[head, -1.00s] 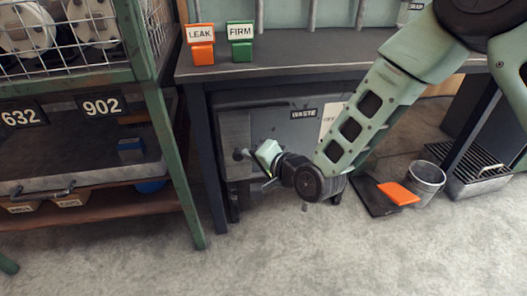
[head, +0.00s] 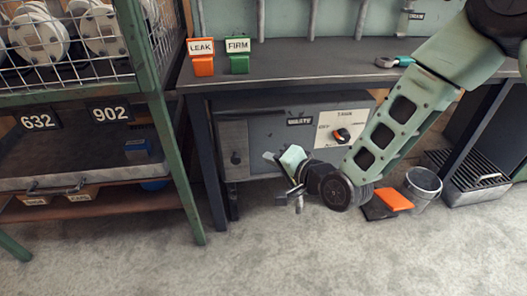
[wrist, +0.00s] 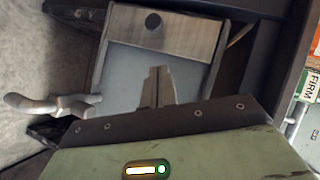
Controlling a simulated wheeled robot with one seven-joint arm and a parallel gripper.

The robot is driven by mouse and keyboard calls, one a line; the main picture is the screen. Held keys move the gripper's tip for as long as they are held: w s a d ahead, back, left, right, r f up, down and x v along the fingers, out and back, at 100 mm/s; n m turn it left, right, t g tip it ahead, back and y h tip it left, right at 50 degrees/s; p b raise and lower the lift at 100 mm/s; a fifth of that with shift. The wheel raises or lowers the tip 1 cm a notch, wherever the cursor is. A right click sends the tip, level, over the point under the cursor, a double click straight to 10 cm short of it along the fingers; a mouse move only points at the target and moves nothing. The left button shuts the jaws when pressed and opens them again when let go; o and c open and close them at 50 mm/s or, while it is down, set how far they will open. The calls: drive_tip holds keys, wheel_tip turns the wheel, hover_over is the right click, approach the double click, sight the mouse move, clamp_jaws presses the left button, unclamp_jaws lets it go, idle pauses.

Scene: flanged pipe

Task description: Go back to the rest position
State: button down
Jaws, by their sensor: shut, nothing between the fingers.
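My gripper (head: 268,156) is low in front of the grey cabinet under the workbench, its pale green body tilted toward the left. In the wrist view my gripper (wrist: 158,76) shows two fingers together with nothing between them. They point at the cabinet's metal plate (wrist: 165,30), which has a dark round hole. A silver T-shaped part (head: 298,196) hangs beside the wrist; I cannot tell what it belongs to. My forearm slopes up to the right.
A shelf rack (head: 165,130) stands left; a bucket (head: 421,186) stands right. Front floor is clear.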

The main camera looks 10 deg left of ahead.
drive_tip(key=s+d+r+n+g+h+p, duration=0.55)
drive_tip(key=s+d+r, duration=0.5)
drive_tip(key=s, duration=0.25)
drive_tip(key=s+d+r+n+g+h+p, duration=0.45)
drive_tip(key=s+d+r+n, duration=0.25)
drive_tip(key=s+d+r, duration=0.5)
drive_tip(key=a+r+p, duration=0.1)
drive_tip(key=r+p, duration=1.6)
drive_tip(key=p, duration=0.1)
drive_tip(key=s+a+r+p, duration=0.1)
drive_tip(key=a+r+p, duration=0.1)
drive_tip(key=r+p, duration=1.6)
drive_tip(key=shift+s+a+r+p, duration=0.2)
drive_tip(key=shift+a+r+p, duration=0.1)
drive_tip(key=shift+p, duration=0.05)
drive_tip(key=shift+m, duration=0.25)
